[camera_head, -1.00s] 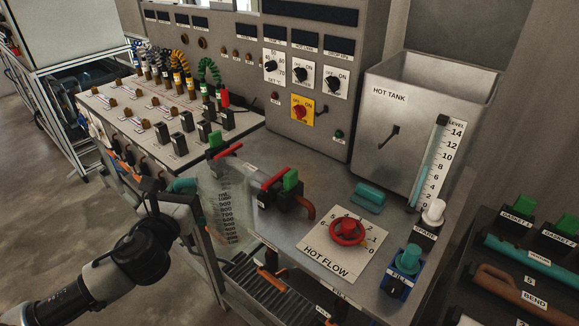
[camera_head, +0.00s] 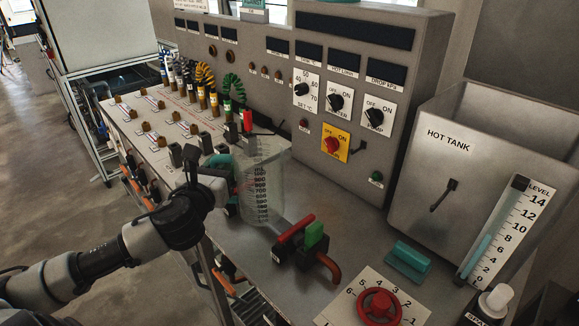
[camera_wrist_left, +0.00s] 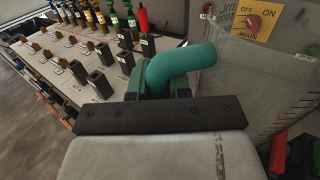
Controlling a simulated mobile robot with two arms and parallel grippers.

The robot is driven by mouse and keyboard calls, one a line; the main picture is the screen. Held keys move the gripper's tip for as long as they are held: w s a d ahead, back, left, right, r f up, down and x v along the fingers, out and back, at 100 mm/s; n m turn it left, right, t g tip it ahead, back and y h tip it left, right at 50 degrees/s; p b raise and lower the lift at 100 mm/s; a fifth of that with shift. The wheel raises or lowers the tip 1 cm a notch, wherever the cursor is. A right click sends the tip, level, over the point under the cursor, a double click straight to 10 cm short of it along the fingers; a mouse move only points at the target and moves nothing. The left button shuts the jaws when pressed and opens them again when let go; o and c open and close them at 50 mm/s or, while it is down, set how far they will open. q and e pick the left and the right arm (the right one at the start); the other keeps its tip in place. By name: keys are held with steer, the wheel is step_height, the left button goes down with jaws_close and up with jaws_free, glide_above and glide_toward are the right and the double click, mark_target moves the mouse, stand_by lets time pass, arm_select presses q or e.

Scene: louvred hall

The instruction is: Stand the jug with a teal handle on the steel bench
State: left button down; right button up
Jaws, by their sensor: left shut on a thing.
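The clear jug (camera_head: 262,182) with dark volume marks stands upright in the head view, over the steel bench (camera_head: 345,235). I cannot tell whether its base touches the bench top. Its teal handle (camera_head: 222,165) faces left, toward my left arm. My left gripper (camera_head: 222,185) is shut on that handle. In the left wrist view the teal handle (camera_wrist_left: 180,66) rises from between the jaws (camera_wrist_left: 155,90), and the jug's clear wall (camera_wrist_left: 235,75) is at the right. My right gripper is in neither view.
A red-handled valve with a green block (camera_head: 305,243) sits close right of the jug. The hot tank (camera_head: 470,160), a loose teal piece (camera_head: 407,262) and the red hot-flow knob (camera_head: 379,306) are farther right. Terminal posts and cables (camera_head: 195,130) stand behind left.

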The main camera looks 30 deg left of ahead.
mark_target(261, 146)
arm_select(q)
steer(key=w+d, duration=0.1)
steer(key=w, duration=0.2)
steer(key=w+d+p, duration=0.1)
steer(key=w, duration=0.3)
steer(key=w+d+p, duration=0.1)
steer(key=w, duration=0.2)
steer(key=shift+w+d+r, duration=0.15)
steer(key=shift+w+d, duration=0.2)
steer(key=w+d, duration=0.2)
steer(key=w, duration=0.3)
step_height(261, 146, down, 7)
steer(key=shift+w+f, duration=0.2)
steer(key=shift+w, duration=0.25)
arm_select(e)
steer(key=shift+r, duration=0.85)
arm_select(q)
steer(key=shift+f+b, duration=0.15)
steer(key=shift+b, duration=0.2)
steer(key=c, duration=1.1)
jaws_free()
